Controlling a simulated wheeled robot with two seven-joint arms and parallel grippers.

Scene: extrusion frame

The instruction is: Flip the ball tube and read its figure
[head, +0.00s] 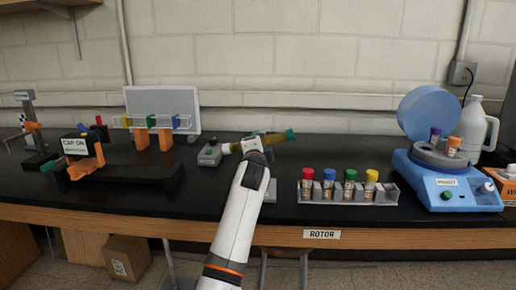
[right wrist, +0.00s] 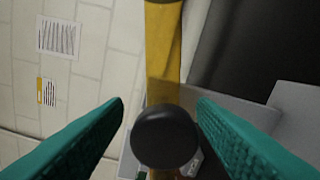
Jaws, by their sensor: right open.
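The ball tube (right wrist: 163,45) is a long amber tube with a dark upper end. A round black knob (right wrist: 165,135) shows closer to the right wrist camera. In the head view the amber tube (head: 270,139) lies nearly level behind my right wrist, partly hidden by it. My right gripper (right wrist: 160,102) has two teal fingers spread apart, one on each side of the knob, with visible gaps. I cannot read any figure on the tube. My left gripper is not in view.
A grey device (head: 210,153) stands left of my right wrist. A clear rack (head: 345,194) with several colour-capped vials is to the right, then a blue centrifuge (head: 440,185) with its lid up.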

